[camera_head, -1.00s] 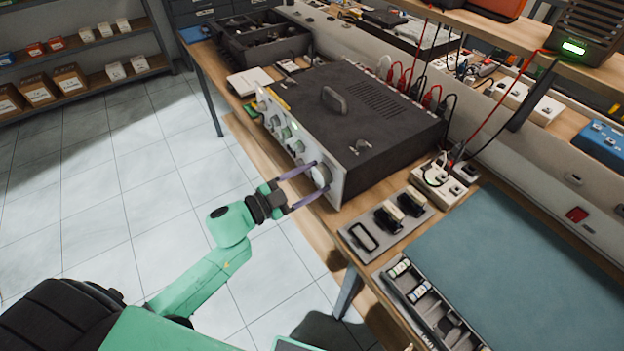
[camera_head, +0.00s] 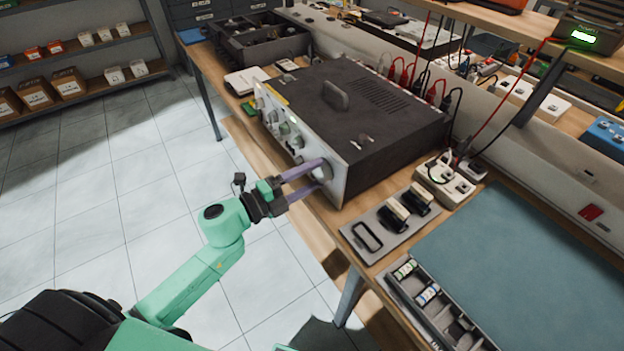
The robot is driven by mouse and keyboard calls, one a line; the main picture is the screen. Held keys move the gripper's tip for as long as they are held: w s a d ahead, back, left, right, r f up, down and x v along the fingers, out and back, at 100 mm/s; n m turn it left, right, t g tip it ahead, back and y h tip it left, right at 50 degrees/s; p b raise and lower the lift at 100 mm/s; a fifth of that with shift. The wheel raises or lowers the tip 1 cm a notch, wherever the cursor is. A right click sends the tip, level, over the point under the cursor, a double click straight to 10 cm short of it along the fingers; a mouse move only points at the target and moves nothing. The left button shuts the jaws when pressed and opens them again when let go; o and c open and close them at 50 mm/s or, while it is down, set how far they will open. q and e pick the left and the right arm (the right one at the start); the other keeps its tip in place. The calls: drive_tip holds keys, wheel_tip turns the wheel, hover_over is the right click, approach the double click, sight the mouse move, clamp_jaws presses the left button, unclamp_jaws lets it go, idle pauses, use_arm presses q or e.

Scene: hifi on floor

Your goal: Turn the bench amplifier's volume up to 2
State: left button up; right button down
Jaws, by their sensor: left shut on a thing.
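The bench amplifier (camera_head: 372,147) is a dark box with a handle on top and a silver front panel facing left, standing on the wooden bench. Several smaller knobs run along the panel. The large round volume knob (camera_head: 323,172) is at the panel's near end. My left gripper (camera_head: 318,175) is shut on this knob, with its purple fingers on either side of it. The fingers partly cover the knob, and I cannot read its scale or pointer. My right gripper is not in view.
A grey tray with black parts (camera_head: 390,222) and a small parts organiser (camera_head: 437,300) lie near the amplifier. A blue-green mat (camera_head: 530,270) covers the near bench. Red and black leads (camera_head: 440,92) rise behind the amplifier. Tiled floor (camera_head: 100,200) is clear at left.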

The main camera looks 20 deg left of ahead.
use_arm(q)
drive_tip(key=shift+f+m+b, duration=0.1)
drive_tip(key=shift+m+b, duration=0.3)
drive_tip(key=shift+m, duration=0.5)
drive_tip(key=o, duration=1.4)
drive_tip(key=shift+c, duration=0.2)
drive_tip(key=shift+s+a, duration=0.2)
drive_tip(key=shift+s, duration=0.05)
drive_tip(key=b+v, duration=0.2)
drive_tip(key=v, duration=1.2)
